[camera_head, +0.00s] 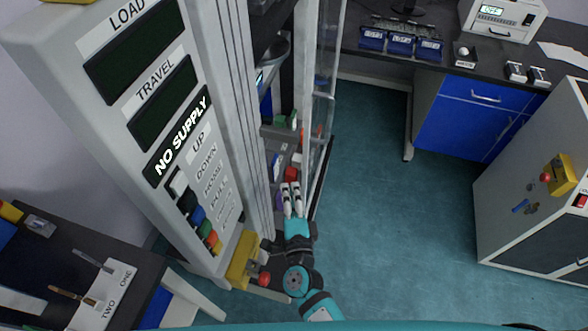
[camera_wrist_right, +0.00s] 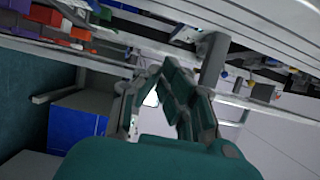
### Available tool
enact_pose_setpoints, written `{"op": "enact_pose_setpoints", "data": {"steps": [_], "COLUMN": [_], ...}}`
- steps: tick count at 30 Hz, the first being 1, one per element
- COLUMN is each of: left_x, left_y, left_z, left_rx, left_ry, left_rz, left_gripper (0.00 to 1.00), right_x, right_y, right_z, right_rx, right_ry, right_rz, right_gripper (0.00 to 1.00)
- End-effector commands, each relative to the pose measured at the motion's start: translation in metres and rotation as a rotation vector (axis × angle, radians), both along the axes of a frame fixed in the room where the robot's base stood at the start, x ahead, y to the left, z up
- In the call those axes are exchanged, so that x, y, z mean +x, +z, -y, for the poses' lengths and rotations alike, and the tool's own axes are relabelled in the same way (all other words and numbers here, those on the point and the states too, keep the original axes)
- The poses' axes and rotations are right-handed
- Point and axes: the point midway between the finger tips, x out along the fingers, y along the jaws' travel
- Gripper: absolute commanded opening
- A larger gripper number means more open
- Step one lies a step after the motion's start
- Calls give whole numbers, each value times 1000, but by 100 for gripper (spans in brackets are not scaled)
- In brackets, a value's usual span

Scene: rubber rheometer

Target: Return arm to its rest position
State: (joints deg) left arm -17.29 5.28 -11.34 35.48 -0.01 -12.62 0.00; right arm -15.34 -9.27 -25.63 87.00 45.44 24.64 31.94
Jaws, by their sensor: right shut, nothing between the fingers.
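My right gripper (camera_head: 292,199) is in the lower middle of the head view, with its teal arm coming up from the bottom edge. Its two fingers are together and hold nothing. It is beside the tall grey machine, in front of the narrow gap with coloured parts. In the right wrist view the gripper's fingers (camera_wrist_right: 163,100) show in the middle, with nothing between them. My left gripper is not in either view.
The grey machine panel (camera_head: 140,90) with buttons stands close on the left. A clear door (camera_head: 323,75) is just behind the gripper. A yellow block (camera_head: 243,258) is near the arm's left side. A grey cabinet (camera_head: 535,200) stands right; the teal floor (camera_head: 395,225) between is free.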

Motion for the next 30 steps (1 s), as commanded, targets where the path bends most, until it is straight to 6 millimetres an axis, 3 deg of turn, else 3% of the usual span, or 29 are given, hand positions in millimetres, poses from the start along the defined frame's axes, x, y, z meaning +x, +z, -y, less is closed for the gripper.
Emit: {"op": "enact_pose_setpoints", "data": {"steps": [7,11,14,20,24,30], "left_x": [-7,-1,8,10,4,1], "left_y": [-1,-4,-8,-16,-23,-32], "left_z": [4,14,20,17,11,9], "left_rx": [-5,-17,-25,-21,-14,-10], "left_ry": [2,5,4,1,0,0], "left_rz": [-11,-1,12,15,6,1], "left_gripper": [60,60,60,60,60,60], "right_x": [1,-6,-20,-70,-124,-223], "right_y": [-2,-35,-84,-205,-290,-391], "right_z": [-1,-2,0,19,49,112], "right_rx": [-7,-100,-248,-599,-841,-1139], "right_ry": [2,42,108,301,467,743], "right_rz": [-3,-47,-117,-299,-444,-658], "right_gripper": [0,0,0,0,0,0]}}
